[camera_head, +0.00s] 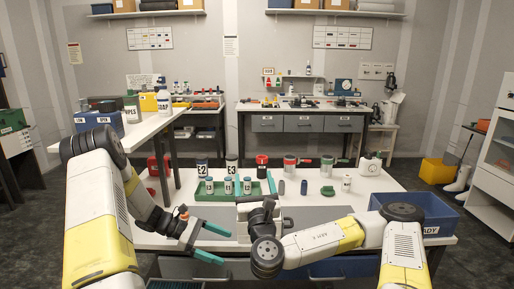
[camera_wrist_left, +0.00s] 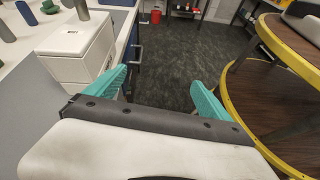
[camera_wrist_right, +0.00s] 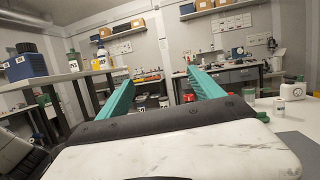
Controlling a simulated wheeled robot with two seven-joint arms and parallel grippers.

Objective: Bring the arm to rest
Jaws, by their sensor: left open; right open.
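My left gripper (camera_head: 217,243) is open and empty over the front edge of the white bench. In the left wrist view its teal fingers (camera_wrist_left: 158,76) are spread, with only floor between them. My right gripper is open; its teal fingers (camera_wrist_right: 160,80) are spread in the right wrist view, with the back of the room beyond them. In the head view my right wrist partly hides its fingers. Both arms are bent, and the right forearm crosses above the front of the bench.
The white bench (camera_head: 388,183) carries a green tray (camera_head: 225,192) with several bottles, cans and a white jug (camera_head: 370,164). A white box (camera_wrist_left: 78,48) stands close to my left gripper. A blue bin (camera_head: 440,214) is at the right end. A side table (camera_head: 138,131) stands left.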

